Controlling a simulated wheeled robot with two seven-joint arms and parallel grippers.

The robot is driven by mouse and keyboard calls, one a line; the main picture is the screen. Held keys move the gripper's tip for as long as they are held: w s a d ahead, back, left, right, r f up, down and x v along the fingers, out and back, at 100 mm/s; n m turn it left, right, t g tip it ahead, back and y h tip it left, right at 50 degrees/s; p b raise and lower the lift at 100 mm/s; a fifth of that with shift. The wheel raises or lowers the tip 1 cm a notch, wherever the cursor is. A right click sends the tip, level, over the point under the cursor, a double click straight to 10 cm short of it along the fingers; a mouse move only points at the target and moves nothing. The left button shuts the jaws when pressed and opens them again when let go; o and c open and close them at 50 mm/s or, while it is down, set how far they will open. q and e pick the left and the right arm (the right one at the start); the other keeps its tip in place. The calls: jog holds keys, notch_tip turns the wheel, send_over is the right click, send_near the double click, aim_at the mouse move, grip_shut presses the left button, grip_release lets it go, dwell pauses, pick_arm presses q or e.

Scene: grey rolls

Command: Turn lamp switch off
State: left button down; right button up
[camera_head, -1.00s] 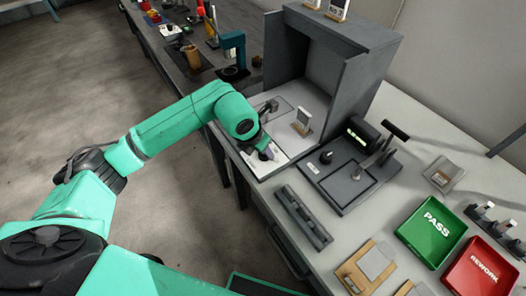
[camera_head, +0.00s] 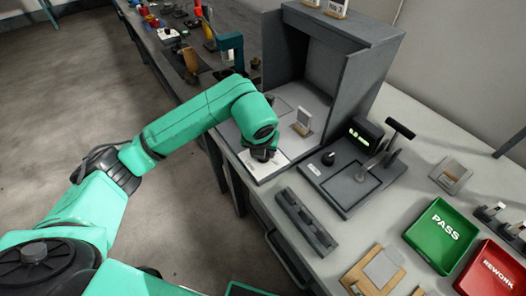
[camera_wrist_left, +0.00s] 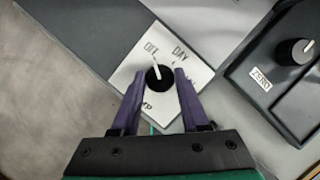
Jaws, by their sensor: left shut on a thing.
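The lamp switch is a round black knob (camera_wrist_left: 160,78) on a white plate (camera_wrist_left: 190,48) in the left wrist view. The plate reads "OFF" and "DAY" along its top, with partly hidden lettering at its lower side. The knob's white pointer line is directed up, toward the "OFF" mark. My left gripper (camera_wrist_left: 160,82) has its purple fingers on both sides of the knob and is shut on it. In the head view my left gripper (camera_head: 262,153) is over the front of the grey booth's base, and it hides the knob. My right gripper is out of view.
The grey booth (camera_head: 372,80) stands behind the gripper, with a small upright card stand (camera_head: 303,122) inside. A black-screened device (camera_head: 345,180) is to its right. A dark slotted rail (camera_head: 305,219) and a green PASS tray (camera_head: 437,235) lie farther right.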

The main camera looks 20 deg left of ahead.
pick_arm(q)
jog(key=shift+r, duration=0.1)
jog(key=shift+c, duration=2)
grip_release()
jog(key=v, duration=1.4)
jog(key=shift+s+r, duration=0.2)
